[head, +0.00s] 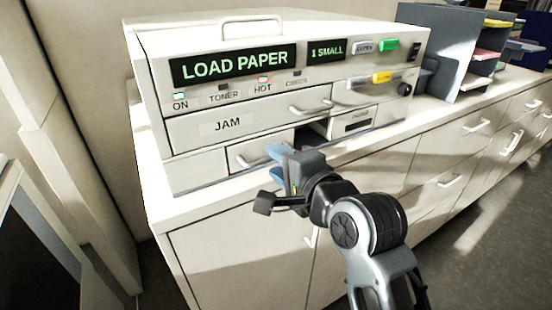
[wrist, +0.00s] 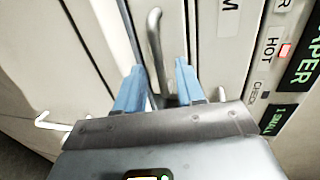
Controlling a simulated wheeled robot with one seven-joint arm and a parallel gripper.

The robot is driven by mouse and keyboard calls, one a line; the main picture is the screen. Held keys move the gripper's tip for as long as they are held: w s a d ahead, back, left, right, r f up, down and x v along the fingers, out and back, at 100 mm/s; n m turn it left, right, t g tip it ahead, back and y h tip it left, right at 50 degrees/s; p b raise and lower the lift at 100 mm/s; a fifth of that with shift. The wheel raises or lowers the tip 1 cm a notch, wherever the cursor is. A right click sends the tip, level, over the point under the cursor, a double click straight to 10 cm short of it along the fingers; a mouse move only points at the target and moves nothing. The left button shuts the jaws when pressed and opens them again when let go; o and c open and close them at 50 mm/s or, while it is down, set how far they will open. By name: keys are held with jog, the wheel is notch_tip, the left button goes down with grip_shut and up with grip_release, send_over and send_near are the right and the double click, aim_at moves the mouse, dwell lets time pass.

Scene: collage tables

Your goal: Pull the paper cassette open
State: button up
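The machine (head: 290,65) is a cream copier-like box with a "LOAD PAPER" display. Its paper cassette appears to be the low drawer front (head: 246,152) under the "JAM" panel; it also shows in the wrist view (wrist: 173,25). Its curved grey handle (wrist: 155,45) runs upright in the wrist view. My gripper (head: 278,151) is in front of this drawer at the handle's right part, partly hiding it. In the wrist view my gripper (wrist: 159,67) has its blue fingers apart, one on each side of the handle. I cannot tell whether they touch it.
The "JAM" panel (head: 227,126) with its own handle is just above. A dark gap (head: 312,132) and a small labelled front (head: 355,122) lie to the right. The white counter (head: 400,150) has drawers below. A grey paper sorter (head: 440,50) stands at right.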

jog(key=shift+w+a+f, duration=0.15)
jog(key=shift+w+a, duration=0.25)
jog(key=shift+w, duration=0.2)
grip_shut()
dwell(0.3)
